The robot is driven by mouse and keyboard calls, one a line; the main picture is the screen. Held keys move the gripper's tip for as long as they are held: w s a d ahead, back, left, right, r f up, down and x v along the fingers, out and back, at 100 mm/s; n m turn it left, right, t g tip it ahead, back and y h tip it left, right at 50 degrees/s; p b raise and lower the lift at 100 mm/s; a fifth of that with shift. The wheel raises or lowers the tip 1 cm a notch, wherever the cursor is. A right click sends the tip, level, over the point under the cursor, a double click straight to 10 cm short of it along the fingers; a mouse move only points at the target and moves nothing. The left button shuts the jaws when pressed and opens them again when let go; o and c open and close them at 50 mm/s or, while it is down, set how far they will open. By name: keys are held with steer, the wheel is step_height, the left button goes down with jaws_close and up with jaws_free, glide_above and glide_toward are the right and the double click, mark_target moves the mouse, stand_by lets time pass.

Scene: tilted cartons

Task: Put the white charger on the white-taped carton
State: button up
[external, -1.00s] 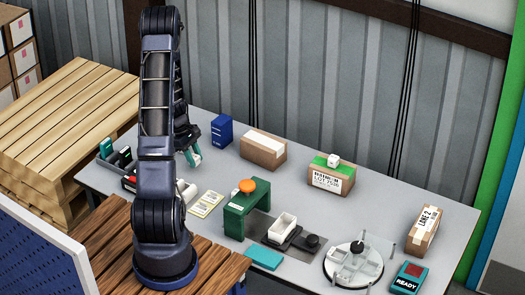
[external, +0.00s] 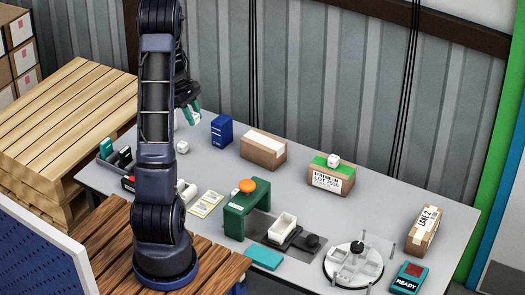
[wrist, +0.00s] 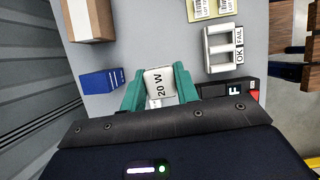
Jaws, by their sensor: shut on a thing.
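My gripper (external: 189,112) is raised above the far left part of the table, left of the blue box. Its teal fingers are shut on a white charger (wrist: 160,85) marked "20 W" in the wrist view. The charger shows small and white at the fingertips in the external view (external: 195,119). The white-taped carton (external: 262,154), brown with a white strip on its slanting top, stands right of the blue box, apart from my gripper. A brown carton (wrist: 92,20), probably the same one, shows at the wrist view's top left.
The blue box (external: 222,131) stands between my gripper and the white-taped carton. A green-taped carton (external: 331,180) bears a small white cube (external: 333,159). Another white cube (external: 182,147) sits on the table. A green stand (external: 240,208) with an orange top is nearer.

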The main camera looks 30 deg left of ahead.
steer(key=w+d+r, duration=0.4)
steer(key=w+d, duration=0.3)
steer(key=w, duration=0.2)
step_height(320, 180, up, 4)
glide_above(267, 142)
steer(key=a, duration=0.2)
steer(key=f, duration=1.9)
steer(key=shift+w+d+f, duration=0.1)
steer(key=shift+d+f, duration=0.1)
steer(key=shift+f, duration=0.05)
steer(key=o, duration=1)
steer(key=shift+f, duration=0.15)
